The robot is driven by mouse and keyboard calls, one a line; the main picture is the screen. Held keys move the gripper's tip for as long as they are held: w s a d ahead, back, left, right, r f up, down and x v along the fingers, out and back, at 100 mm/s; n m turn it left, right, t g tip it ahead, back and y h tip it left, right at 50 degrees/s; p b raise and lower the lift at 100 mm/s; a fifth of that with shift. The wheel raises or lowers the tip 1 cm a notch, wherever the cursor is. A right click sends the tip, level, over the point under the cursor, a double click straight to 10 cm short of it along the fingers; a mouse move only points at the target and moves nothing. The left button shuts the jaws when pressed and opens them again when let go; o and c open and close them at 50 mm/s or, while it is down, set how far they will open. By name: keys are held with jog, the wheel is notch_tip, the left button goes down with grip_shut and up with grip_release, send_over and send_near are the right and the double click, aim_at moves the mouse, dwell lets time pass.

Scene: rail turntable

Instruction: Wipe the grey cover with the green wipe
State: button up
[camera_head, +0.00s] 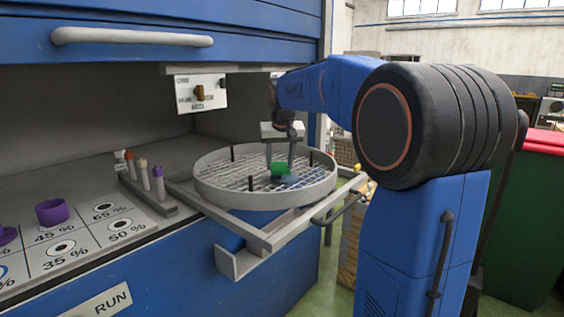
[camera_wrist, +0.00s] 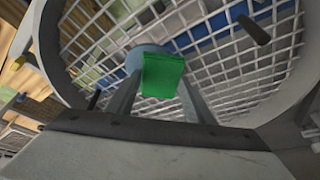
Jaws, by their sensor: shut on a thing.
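The green wipe (camera_head: 281,168) is a small green block between the fingers of my gripper (camera_head: 280,161), which is shut on it. In the wrist view the wipe (camera_wrist: 163,75) sits between the two grey fingertips (camera_wrist: 160,88). Just beneath it is a small round grey-blue disc (camera_head: 287,180), also partly visible behind the wipe in the wrist view (camera_wrist: 136,60). This disc may be the grey cover; the wipe hides part of it. I cannot tell whether the wipe touches it. Both are over the mesh of the round turntable tray (camera_head: 216,191).
Short black posts (camera_head: 232,153) stand around the tray. A grey rail frame (camera_head: 243,233) holds it at the cabinet's edge. A rack of capped tubes (camera_head: 142,180) and a purple ring (camera_head: 52,212) lie left on the worktop. A green bin (camera_head: 528,230) stands right.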

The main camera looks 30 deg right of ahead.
jog(key=shift+w+d+f, duration=0.1)
jog(key=shift+w+d, duration=0.2)
jog(key=shift+d, duration=0.5)
jog(key=shift+w+d+f, duration=0.1)
jog(key=shift+w+d, duration=0.2)
jog(key=shift+d, duration=0.45)
jog(key=shift+w+d, duration=0.3)
jog(key=shift+d, duration=0.5)
jog(key=shift+a, duration=0.2)
jog(key=shift+s+a+r, duration=0.1)
jog(key=shift+s+a, duration=0.2)
jog(key=shift+a, duration=0.4)
jog(key=shift+s+a+f, duration=0.1)
jog(key=shift+s+a, duration=0.2)
jog(key=shift+a, duration=0.45)
jog(key=shift+s+a+r, duration=0.1)
jog(key=shift+s+a, duration=0.2)
jog(key=shift+a, duration=0.4)
jog(key=shift+w+d+r, duration=0.1)
jog(key=shift+w+d, duration=0.2)
jog(key=shift+d, duration=0.45)
jog(key=shift+w+d, duration=0.35)
jog(key=shift+d, duration=0.45)
jog(key=shift+w+d+r, duration=0.1)
jog(key=shift+w+d, duration=0.2)
jog(key=shift+d, duration=0.45)
